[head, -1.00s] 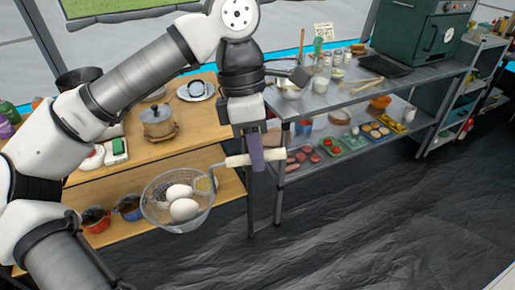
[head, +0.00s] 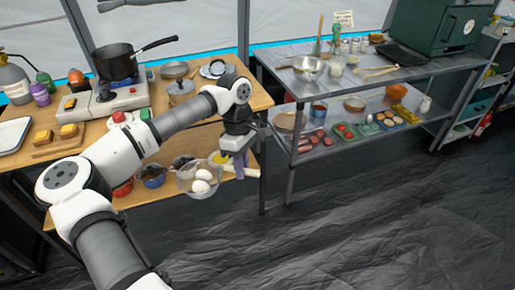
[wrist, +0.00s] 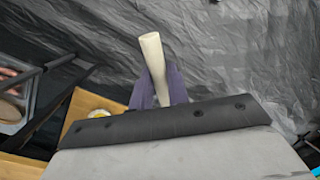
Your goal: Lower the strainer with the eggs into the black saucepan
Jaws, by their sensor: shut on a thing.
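The wire strainer (head: 186,185) hangs in front of the wooden table, with white eggs (head: 202,181) in its bowl. My gripper (head: 239,170) is shut on the strainer's pale handle (head: 250,173), to the right of the bowl. In the wrist view the handle (wrist: 153,60) sticks out between the purple fingers; the bowl is hidden there. The black saucepan (head: 115,62) stands on the stove at the upper left, with its long handle pointing right. The strainer is well below and to the right of the saucepan, apart from it.
The saucepan stands on a grey stove (head: 108,97) on the wooden table. A small lidded pot (head: 181,92) and a pan (head: 174,69) are right of it. A metal shelf table (head: 350,85) stands at right. The dark floor (head: 370,215) in front is clear.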

